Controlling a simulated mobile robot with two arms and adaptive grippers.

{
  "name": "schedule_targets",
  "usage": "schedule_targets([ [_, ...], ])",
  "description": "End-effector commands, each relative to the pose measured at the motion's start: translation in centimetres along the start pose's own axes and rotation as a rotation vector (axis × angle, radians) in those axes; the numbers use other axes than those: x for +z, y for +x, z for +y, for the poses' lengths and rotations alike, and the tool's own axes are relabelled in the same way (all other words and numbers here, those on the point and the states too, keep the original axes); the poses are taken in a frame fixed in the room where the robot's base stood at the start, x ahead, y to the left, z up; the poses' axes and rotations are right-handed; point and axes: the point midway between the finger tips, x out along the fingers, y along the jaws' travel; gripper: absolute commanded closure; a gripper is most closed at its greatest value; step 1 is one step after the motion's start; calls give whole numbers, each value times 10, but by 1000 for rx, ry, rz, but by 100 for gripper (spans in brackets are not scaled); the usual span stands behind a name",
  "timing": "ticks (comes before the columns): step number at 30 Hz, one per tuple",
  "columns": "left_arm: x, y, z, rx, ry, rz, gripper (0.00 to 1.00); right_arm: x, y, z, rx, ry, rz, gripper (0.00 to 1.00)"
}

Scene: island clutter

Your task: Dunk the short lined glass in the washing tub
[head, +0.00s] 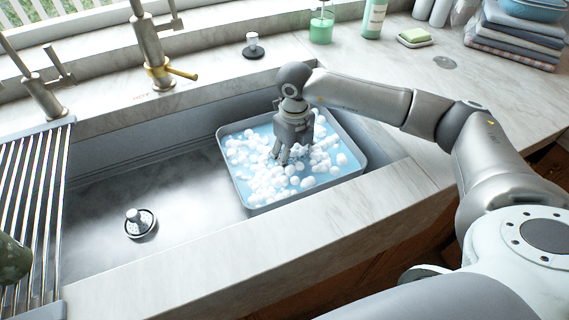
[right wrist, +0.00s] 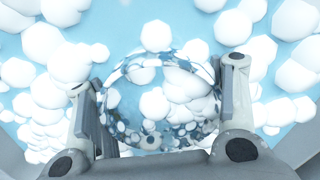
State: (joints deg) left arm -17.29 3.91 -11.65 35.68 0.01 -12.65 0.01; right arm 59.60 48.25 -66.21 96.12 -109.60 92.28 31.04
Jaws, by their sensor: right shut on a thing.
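The washing tub (head: 228,172) is a grey rectangular basin of blue water and white foam, standing in the right part of the sink. My right gripper (head: 281,155) points down into the tub, its fingertips at the foam. In the right wrist view, my right gripper (right wrist: 160,108) is shut on the short lined glass (right wrist: 160,100), a clear round glass held between both fingers. Foam and blue water show through and around it. In the head view the glass is hidden by the gripper and foam. My left gripper is not in view.
The sink's left part is empty except for a drain strainer (head: 140,222). A ribbed drying rack (head: 35,210) covers the far left. Brass-and-steel faucets (head: 155,60) stand behind the sink. A soap dish (head: 414,41), bottles and folded cloths (head: 510,45) are on the back right counter.

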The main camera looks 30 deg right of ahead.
Motion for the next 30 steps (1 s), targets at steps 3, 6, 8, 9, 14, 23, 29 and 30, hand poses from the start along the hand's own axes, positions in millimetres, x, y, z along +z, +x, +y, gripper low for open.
schedule_targets([
  [3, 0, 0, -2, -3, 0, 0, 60, 0, 0, 0, 1, 0, -1, 69],
  [6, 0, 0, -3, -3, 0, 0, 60, 0, 0, 0, 1, -1, -1, 69],
  [8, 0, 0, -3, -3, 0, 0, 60, 0, 0, 1, 1, -1, -1, 69],
  [9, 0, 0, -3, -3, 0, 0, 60, 1, 0, 1, 1, -1, -1, 69],
  [14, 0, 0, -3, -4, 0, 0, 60, 2, 0, 8, 2, -3, -2, 69],
  [23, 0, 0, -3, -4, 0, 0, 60, 6, -1, 24, 1, -2, -2, 69],
  [29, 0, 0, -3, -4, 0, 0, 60, 6, 0, 24, 1, -1, -2, 69],
  [30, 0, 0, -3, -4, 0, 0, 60, 6, 0, 24, 1, -1, -2, 69],
])
